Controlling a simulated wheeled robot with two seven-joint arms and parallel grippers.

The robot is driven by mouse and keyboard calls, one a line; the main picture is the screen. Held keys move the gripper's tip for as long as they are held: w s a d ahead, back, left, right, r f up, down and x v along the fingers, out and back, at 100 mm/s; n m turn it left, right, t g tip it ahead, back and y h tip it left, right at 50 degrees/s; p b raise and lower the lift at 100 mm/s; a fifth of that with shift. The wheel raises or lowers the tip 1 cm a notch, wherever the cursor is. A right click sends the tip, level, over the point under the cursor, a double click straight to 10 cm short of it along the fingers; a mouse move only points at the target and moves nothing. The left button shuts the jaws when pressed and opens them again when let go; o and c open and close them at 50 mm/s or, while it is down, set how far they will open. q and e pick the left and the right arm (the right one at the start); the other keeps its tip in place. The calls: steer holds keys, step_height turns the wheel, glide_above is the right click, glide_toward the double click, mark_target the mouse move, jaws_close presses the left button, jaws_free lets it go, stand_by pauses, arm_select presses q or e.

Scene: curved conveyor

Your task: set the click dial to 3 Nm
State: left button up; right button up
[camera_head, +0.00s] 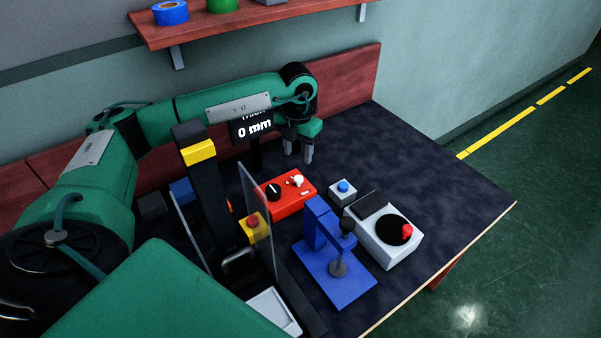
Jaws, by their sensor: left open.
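Two dial units show, and I cannot tell from their markings which one is the click dial. A grey box (377,239) at the right has a round black dial (393,230) with a red knob (407,231) and a dark screen whose reading is not legible. A red box (291,206) left of it has a black knob (273,191) and a white switch (297,180). My left gripper (298,155) is open, fingers pointing down, behind the red box and apart from both units. My right gripper is out of view.
A clear upright panel (256,215) and black post stand at left. The table's right side is bare.

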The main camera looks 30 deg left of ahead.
mark_target(299, 178)
arm_select(q)
step_height(299, 178, down, 9)
steer(key=shift+p, duration=0.45)
steer(key=c, duration=1)
